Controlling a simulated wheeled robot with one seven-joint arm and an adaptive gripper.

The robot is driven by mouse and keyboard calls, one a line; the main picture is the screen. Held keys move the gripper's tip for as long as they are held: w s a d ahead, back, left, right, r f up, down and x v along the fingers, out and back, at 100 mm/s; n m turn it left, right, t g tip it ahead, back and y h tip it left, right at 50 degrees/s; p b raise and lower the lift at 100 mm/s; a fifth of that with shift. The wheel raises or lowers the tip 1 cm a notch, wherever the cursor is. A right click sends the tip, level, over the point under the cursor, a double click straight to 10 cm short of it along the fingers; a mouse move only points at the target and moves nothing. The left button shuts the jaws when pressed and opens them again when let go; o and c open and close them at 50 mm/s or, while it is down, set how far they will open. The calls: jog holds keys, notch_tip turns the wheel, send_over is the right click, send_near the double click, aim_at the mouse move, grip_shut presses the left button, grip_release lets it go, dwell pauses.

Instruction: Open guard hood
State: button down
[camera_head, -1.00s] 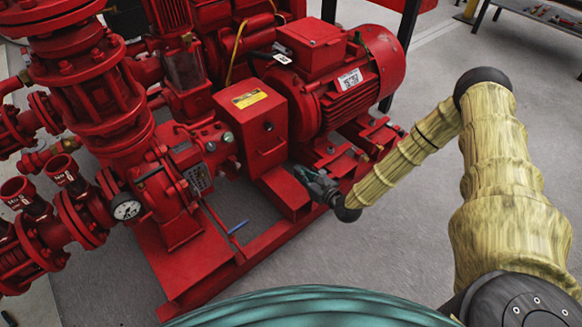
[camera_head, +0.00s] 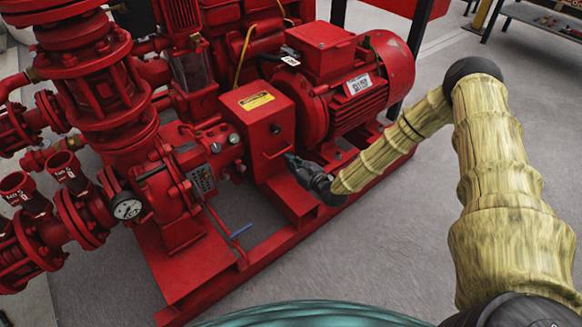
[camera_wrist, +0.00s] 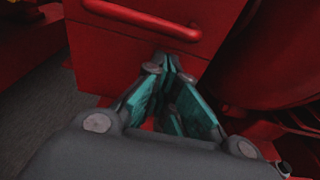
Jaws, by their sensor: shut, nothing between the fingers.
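The guard hood (camera_head: 258,122) is a red box with a yellow label on its sloped top, between the pump and the motor. A red bar handle (camera_wrist: 140,15) runs across its face in the wrist view; it shows small in the head view (camera_head: 274,152). My gripper (camera_head: 289,158) is shut and empty, with teal fingers, in front of the hood's face. In the wrist view my fingertips (camera_wrist: 169,62) meet just below the handle, close to the face. I cannot tell whether they touch it. The hood sits closed over the coupling.
The red motor (camera_head: 352,85) stands right of the hood, and the pump with a gauge (camera_head: 127,209) stands left. A red base frame (camera_head: 265,243) runs beneath them, with a blue-handled item (camera_head: 241,230) near it. Grey floor is clear in front.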

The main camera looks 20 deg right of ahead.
jog(key=shift+s+r, duration=0.1)
jog(key=shift+r, duration=0.55)
jog(key=shift+d+r, duration=0.1)
